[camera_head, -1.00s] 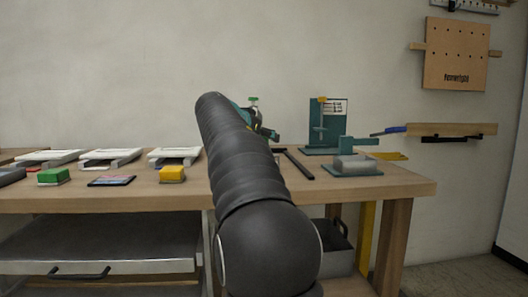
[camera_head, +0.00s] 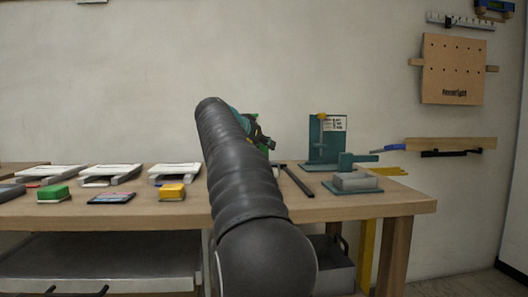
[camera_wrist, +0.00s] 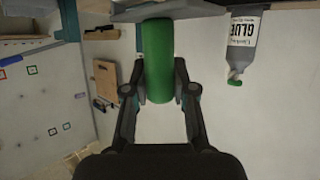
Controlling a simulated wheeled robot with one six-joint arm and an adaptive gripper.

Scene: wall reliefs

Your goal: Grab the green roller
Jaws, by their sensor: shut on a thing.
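The green roller (camera_wrist: 157,62) is upright in the wrist view, between the two fingers of my gripper (camera_wrist: 158,92). The fingers press on it from both sides and are shut on it. Its upper end meets a grey surface at the top of that view. In the head view my gripper (camera_head: 258,132) is mostly hidden behind my dark arm, above the back of the workbench. A bit of green shows beside it, too small to identify with certainty.
A glue bottle (camera_wrist: 243,45) with a green tip shows at the right in the wrist view. On the workbench (camera_head: 330,207) are a teal stand (camera_head: 326,140), a grey tray on a teal base (camera_head: 355,182), a black bar (camera_head: 298,182), a yellow block (camera_head: 172,191) and a green block (camera_head: 53,193).

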